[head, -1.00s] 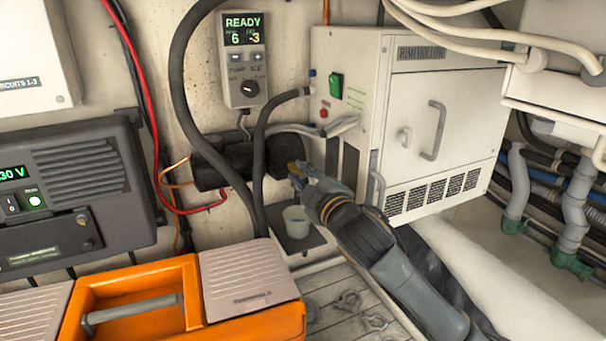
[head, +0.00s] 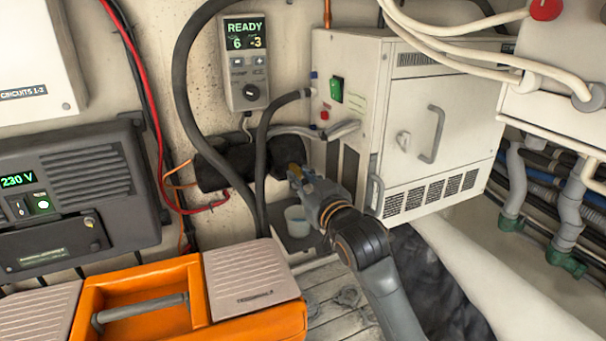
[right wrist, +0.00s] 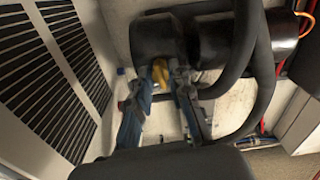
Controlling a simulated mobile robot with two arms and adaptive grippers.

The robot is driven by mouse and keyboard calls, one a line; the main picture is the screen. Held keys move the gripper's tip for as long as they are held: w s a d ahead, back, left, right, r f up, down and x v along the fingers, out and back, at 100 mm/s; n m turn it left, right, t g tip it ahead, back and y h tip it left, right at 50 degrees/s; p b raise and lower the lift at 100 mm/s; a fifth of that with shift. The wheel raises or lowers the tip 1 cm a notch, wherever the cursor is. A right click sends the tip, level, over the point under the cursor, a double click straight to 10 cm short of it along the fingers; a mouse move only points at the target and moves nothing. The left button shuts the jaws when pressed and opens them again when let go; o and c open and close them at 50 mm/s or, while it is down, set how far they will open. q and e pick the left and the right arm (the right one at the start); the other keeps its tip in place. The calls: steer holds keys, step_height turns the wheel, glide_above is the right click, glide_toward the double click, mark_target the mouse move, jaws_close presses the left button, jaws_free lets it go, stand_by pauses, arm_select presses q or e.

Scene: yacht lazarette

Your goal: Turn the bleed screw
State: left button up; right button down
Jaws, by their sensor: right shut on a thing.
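The brass-yellow bleed screw (head: 296,171) sits at the right end of the black cylindrical pump body (head: 238,160). It also shows in the right wrist view (right wrist: 160,71), at the face of the black cylinder (right wrist: 158,40). My right gripper (head: 299,175) reaches it from the lower right. In the right wrist view its two fingers (right wrist: 164,82) stand on either side of the screw and are shut on it. The fingers hide part of the screw. My left gripper is not in view.
A pale cup (head: 296,220) stands on a dark tray (head: 303,243) below the gripper. Black hoses (head: 261,150) run close to the left of it. A white cabinet (head: 350,120) stands just right. An orange toolbox (head: 170,325) fills the front left.

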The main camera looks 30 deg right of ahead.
steer(key=shift+r+m, duration=0.35)
steer(key=shift+m, duration=0.35)
steer(key=c, duration=1.2)
jaws_free()
steer(key=shift+w, duration=0.1)
steer(key=shift+w+f, duration=0.1)
steer(key=shift+f, duration=0.2)
steer(key=s, duration=0.7)
steer(key=shift+s+a, duration=0.2)
steer(key=shift+s, duration=0.05)
